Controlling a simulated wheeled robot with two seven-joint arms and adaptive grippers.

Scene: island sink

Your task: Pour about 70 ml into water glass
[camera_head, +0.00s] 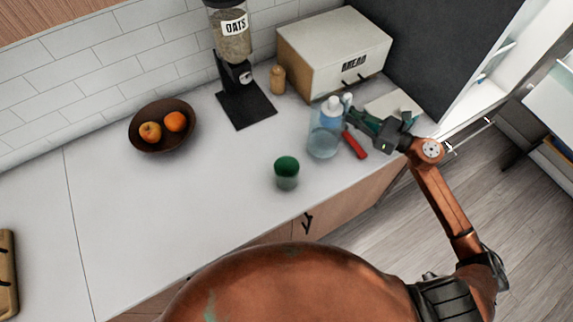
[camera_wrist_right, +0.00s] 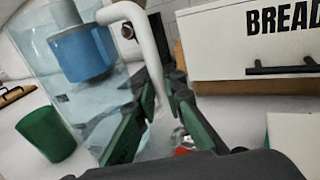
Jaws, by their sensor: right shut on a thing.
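A clear pitcher (camera_head: 325,132) with a blue insert and a white handle stands upright on the counter, near its front edge. In the right wrist view the pitcher (camera_wrist_right: 100,90) fills the left side. My right gripper (camera_head: 356,115) reaches in from the right and is shut on the pitcher's white handle (camera_wrist_right: 148,50). A green glass (camera_head: 287,173), the only drinking glass in view, stands on the counter to the left of the pitcher and nearer the front edge. The green glass also shows in the right wrist view (camera_wrist_right: 46,134). My left gripper is out of view.
A red object (camera_head: 355,145) lies just right of the pitcher. The bread box (camera_head: 334,52), a small tan bottle (camera_head: 278,79) and the oats dispenser (camera_head: 232,40) stand behind. A fruit bowl (camera_head: 144,143) is at left.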

